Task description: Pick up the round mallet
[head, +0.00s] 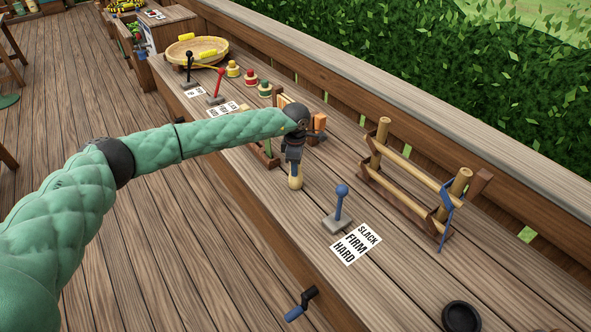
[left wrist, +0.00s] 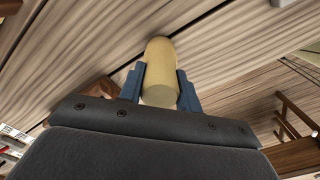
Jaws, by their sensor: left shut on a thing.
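My left gripper (head: 293,165) hangs downward over the wooden counter in the middle of the head view. Its blue-grey fingers are shut on a pale, round-ended wooden piece, which I take to be the round mallet (head: 296,182). In the left wrist view, the mallet (left wrist: 160,62) sits between the two fingers (left wrist: 160,92) as a tan cylinder. Much of it is hidden by the gripper in the head view. I cannot tell whether its lower end touches the counter. My right gripper is not in view.
A blue lever (head: 341,203) with a SLACK/FIRM/HARD card (head: 356,243) stands just right of the gripper. A wooden rack (head: 408,180) is further right. An orange-brown block (head: 319,121) is close behind. Red (head: 218,84) and black levers and a round tray (head: 172,55) stand farther left.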

